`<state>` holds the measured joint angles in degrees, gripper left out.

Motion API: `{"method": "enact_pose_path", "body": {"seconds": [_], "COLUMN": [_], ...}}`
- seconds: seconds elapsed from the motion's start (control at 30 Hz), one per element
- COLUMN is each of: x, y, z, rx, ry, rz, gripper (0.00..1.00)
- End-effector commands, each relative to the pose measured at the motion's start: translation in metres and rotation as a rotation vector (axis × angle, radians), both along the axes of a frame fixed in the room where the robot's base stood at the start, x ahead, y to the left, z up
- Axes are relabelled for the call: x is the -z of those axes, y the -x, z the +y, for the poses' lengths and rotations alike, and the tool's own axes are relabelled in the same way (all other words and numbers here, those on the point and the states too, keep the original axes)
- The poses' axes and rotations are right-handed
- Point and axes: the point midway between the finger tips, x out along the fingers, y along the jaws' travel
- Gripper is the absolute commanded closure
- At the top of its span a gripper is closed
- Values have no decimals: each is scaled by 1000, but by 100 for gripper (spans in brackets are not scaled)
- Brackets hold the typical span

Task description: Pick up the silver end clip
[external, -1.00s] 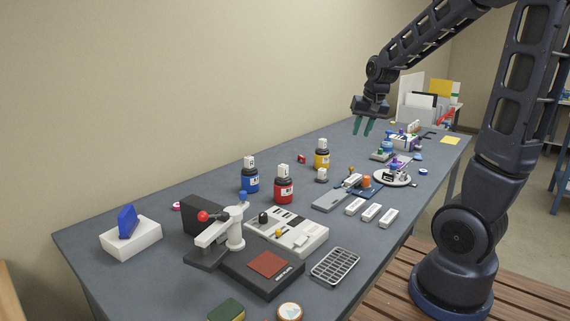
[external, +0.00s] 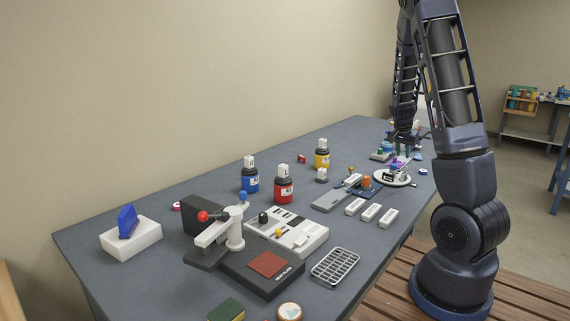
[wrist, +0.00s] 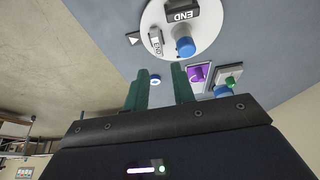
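A round white plate (wrist: 205,44) shows at the top of the wrist view. A small pale grey clip marked END (wrist: 156,41), which looks like the silver end clip, lies near the plate's left edge. A larger dark clip marked END (wrist: 184,13) and a blue knob (wrist: 185,47) are beside it. My gripper (wrist: 160,70) is open and empty, its green fingers apart, with the plate beyond the tips. In the external view the plate (external: 408,181) is on the right of the table, and my gripper (external: 403,148) is just behind it.
Purple (wrist: 199,75) and grey (wrist: 229,76) blocks lie right of my fingers in the wrist view. A blue ring (wrist: 155,79) shows between the fingers. Bottles, including a yellow one (external: 322,157), and a stamp press (external: 235,232) stand farther left.

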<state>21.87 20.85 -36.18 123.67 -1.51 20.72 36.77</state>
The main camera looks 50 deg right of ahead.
Motion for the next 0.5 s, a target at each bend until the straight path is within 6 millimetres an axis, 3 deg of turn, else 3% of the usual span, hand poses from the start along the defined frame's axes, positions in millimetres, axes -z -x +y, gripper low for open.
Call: {"method": "enact_pose_path", "body": {"seconds": [0.5], "x": [48], "y": [2], "z": [-23], "rx": [7], "ry": [3], "rz": [1], "gripper": [75]}}
